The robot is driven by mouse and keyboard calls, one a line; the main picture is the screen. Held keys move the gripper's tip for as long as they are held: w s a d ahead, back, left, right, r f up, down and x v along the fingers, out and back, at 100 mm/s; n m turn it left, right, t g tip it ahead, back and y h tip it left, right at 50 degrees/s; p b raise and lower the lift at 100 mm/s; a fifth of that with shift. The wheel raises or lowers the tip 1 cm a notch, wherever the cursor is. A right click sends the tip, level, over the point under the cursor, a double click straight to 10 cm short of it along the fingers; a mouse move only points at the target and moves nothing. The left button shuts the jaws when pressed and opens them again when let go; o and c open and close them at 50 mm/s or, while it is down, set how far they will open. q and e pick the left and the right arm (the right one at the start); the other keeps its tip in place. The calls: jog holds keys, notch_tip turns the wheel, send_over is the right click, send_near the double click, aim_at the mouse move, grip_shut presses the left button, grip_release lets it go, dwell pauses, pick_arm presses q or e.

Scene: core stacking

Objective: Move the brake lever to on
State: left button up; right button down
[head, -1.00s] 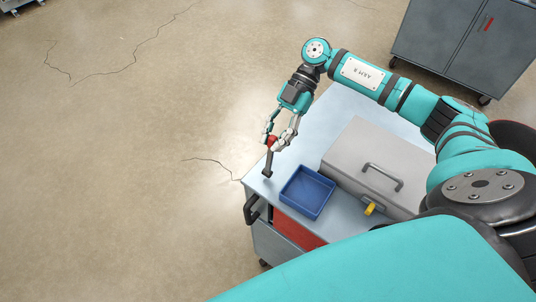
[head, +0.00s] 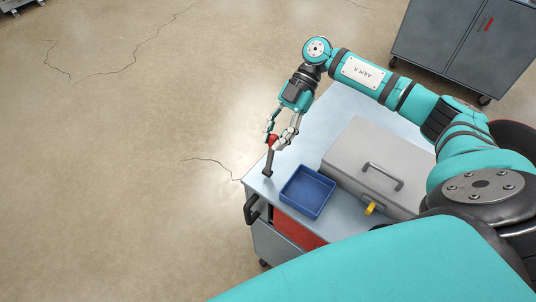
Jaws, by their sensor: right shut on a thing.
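The brake lever (head: 268,163) is a dark upright bar with a red knob, standing at the left corner of the cart top (head: 345,108). My right gripper (head: 273,143) is shut on the red knob at the lever's top. The gripper's fingers partly cover the knob. The lever looks close to upright; I cannot tell its exact tilt. My left gripper is not in view.
A blue tray (head: 307,192) lies just right of the lever. A grey toolbox (head: 372,163) with a handle and a yellow latch (head: 370,208) stands behind it. A black push handle (head: 251,209) sticks out at the cart's left end. A grey cabinet (head: 463,42) stands at the back right.

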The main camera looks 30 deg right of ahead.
jog(key=shift+w+d+f+b, duration=0.15)
jog(key=shift+w+d+f, duration=0.05)
jog(key=shift+d, duration=0.3)
jog(key=shift+w+d+f+b, duration=0.15)
jog(key=shift+w+d, duration=0.05)
jog(key=shift+d, duration=0.3)
jog(key=shift+w+d+f+b, duration=0.15)
jog(key=shift+w+d+f, duration=0.05)
jog(key=shift+d, duration=0.3)
jog(key=shift+w+d+f+b, duration=0.3)
jog(key=shift+d+f+b, duration=0.2)
jog(key=shift+d, duration=0.15)
jog(key=shift+w+d+f+b, duration=0.25)
jog(key=shift+d+f+b, duration=0.25)
jog(key=shift+d, duration=0.15)
